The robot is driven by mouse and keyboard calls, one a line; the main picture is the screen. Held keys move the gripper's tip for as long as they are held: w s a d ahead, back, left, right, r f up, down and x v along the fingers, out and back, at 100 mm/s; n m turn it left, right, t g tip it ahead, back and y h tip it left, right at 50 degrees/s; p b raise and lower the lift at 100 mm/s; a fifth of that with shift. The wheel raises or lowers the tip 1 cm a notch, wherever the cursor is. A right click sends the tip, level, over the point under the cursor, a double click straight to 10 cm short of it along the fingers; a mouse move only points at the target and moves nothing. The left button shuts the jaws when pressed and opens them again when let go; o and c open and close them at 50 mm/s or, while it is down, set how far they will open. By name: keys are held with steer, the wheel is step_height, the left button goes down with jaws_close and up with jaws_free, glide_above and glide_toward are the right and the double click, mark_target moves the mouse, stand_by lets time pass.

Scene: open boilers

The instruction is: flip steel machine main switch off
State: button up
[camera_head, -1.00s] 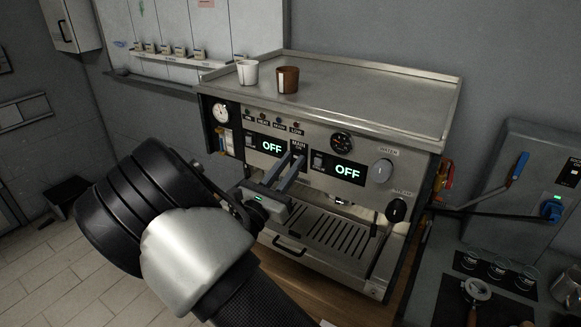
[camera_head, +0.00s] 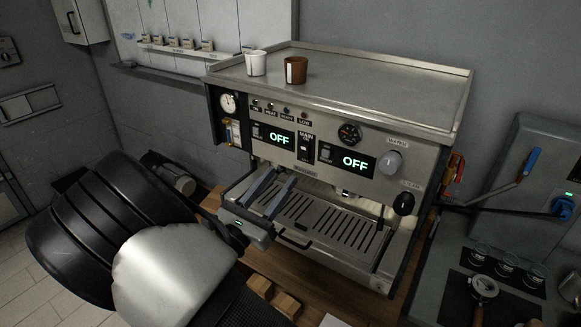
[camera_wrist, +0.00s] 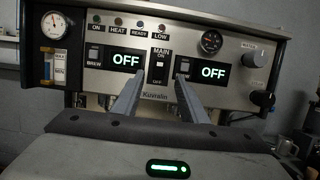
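The steel machine (camera_head: 330,120) stands on a wooden counter. Its main switch (camera_head: 304,148) is on the front panel under the MAIN label, between two displays that read OFF. My gripper (camera_head: 281,176) is in front of and below the switch, apart from the panel. Its two fingers (camera_wrist: 160,78) are spread and empty, one on each side of the switch in the wrist view.
A white cup (camera_head: 256,64) and a brown cup (camera_head: 295,71) stand on the machine's top. The drip tray (camera_head: 320,222) lies below my fingers. A grey box (camera_head: 530,165) with a blue-handled lever stands at the right.

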steer(key=v, duration=0.8)
steer(key=shift+b, duration=0.35)
